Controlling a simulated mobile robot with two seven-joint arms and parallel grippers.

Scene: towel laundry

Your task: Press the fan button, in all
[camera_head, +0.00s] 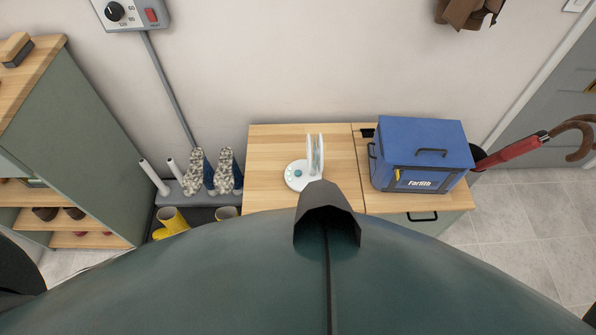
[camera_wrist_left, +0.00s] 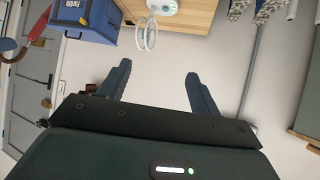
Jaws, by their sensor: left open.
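A small white fan (camera_head: 315,152) stands on the wooden cabinet top (camera_head: 262,150) in the head view, its head seen almost edge-on. Its round white base has a teal button (camera_head: 298,173) on top. In the left wrist view the fan (camera_wrist_left: 147,36) shows at the top, near the cabinet edge, with its base partly cut off by the frame. My left gripper (camera_wrist_left: 156,69) is open and empty in that view, its two fingers apart. The fan lies beyond the fingertips, with no visible contact. My left gripper does not show in the head view. My right gripper is in neither view.
A blue box (camera_head: 420,155) stands right of the fan on the cabinet. A red umbrella (camera_head: 515,150) leans beside it. Boots (camera_head: 207,172) on a rack stand to the left. A wall control box (camera_head: 130,13) hangs upper left. A green shelf unit (camera_head: 75,130) is far left.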

